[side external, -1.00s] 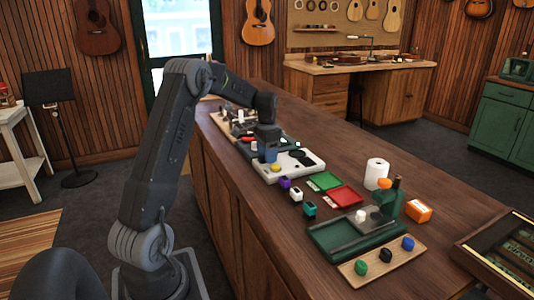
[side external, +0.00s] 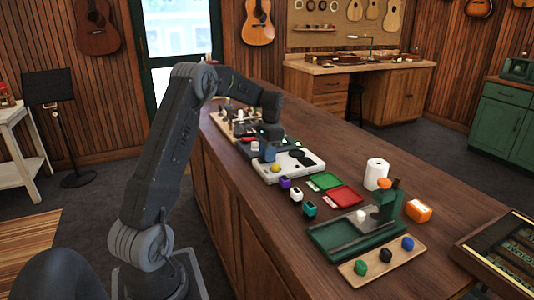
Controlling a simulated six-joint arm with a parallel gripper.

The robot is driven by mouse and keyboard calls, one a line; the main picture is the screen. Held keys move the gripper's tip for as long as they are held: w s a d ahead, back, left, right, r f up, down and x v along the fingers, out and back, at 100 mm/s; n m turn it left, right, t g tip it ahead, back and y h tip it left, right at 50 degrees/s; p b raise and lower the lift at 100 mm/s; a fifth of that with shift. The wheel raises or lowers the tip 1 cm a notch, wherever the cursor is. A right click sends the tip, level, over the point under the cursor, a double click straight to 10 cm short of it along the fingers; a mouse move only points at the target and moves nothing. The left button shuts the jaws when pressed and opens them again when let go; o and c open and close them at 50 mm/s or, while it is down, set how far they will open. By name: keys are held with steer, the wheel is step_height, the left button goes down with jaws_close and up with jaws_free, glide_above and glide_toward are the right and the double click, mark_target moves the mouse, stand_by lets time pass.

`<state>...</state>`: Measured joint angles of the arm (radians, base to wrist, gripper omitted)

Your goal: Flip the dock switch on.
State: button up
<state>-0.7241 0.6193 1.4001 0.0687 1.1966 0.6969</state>
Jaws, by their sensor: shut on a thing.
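A pale dock panel (side external: 300,171) lies on the long wooden counter, with a yellow round knob and dark round parts on top. My gripper (side external: 268,150) is over the far left part of this panel, pointing down. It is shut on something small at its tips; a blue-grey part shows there. I cannot tell whether this is the dock switch, as my gripper hides that spot. The switch's position, on or off, cannot be made out.
A wooden tray (side external: 228,121) with small parts is behind my gripper. Nearer are purple, white and teal blocks, a green tray and a red tray (side external: 345,196), a paper roll (side external: 376,173), a dark green fixture (side external: 335,245), and an orange box (side external: 418,210).

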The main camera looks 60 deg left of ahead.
steer(key=o, duration=0.9)
steer(key=r, duration=0.4)
steer(key=w+r, duration=0.1)
steer(key=r, duration=0.8)
steer(key=shift+w+r, duration=0.15)
steer(key=shift+r, duration=0.25)
